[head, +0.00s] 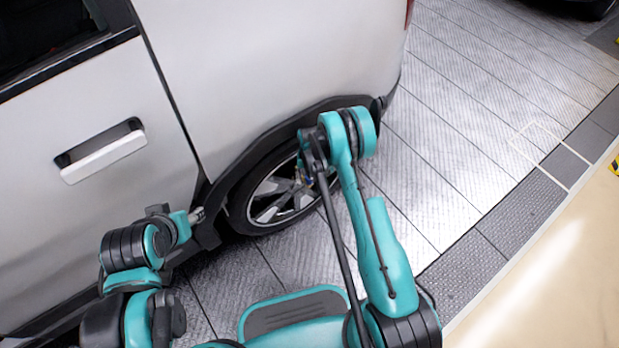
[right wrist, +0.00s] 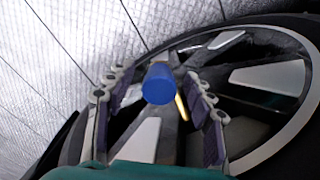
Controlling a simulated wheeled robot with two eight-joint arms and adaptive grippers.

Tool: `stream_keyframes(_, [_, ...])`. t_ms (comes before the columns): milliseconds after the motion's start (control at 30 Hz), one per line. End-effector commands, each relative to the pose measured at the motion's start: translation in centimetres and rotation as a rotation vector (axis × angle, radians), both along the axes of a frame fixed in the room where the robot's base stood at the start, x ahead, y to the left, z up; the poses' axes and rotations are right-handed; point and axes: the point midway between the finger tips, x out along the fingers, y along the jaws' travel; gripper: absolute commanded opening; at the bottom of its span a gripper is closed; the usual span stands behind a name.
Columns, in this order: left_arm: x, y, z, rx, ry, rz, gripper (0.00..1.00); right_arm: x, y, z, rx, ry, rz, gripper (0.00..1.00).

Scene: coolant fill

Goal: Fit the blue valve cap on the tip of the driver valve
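The blue valve cap (right wrist: 159,84) shows in the right wrist view between the two fingers of my right gripper (right wrist: 156,90), with a gap on each side. The gripper is open. A brass-coloured valve stem (right wrist: 182,106) shows just below and right of the cap; whether the cap sits on its tip or only in front of it, I cannot tell. In the head view my right gripper (head: 306,174) is at the wheel, largely hidden by its arm. My left gripper (head: 198,215) is beside the wheel arch, small and partly hidden, so its finger state is unclear.
The wheel (head: 283,196) has wide silver spokes (right wrist: 268,76) and a dark tyre, under the silver car body (head: 270,60). The dark arch trim is close to both arms. The grey plank floor (head: 440,150) to the right is clear.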

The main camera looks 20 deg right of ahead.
Motion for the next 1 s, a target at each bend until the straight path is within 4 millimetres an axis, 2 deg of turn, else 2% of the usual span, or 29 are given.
stream_keyframes(267, [0.0, 0.0, 0.0, 0.000, 0.000, 0.000, 0.49, 0.0, 0.0, 0.5, 0.000, 0.000, 0.000, 0.53])
stream_keyframes(367, [0.0, 0.0, 0.0, 0.000, 0.000, 0.000, 0.49, 0.0, 0.0, 1.8, 0.000, 0.000, 0.000, 0.53])
stream_keyframes(700, [0.0, 0.0, 0.0, 0.000, 0.000, 0.000, 0.49, 0.0, 0.0, 9.0, 0.000, 0.000, 0.000, 0.53])
stream_keyframes(833, [0.0, 0.0, 0.0, 0.000, 0.000, 0.000, 0.49, 0.0, 0.0, 10.9, 0.000, 0.000, 0.000, 0.53])
stream_keyframes(1000, [0.0, 0.0, 0.0, 0.000, 0.000, 0.000, 0.49, 0.0, 0.0, 11.9, 0.000, 0.000, 0.000, 0.53])
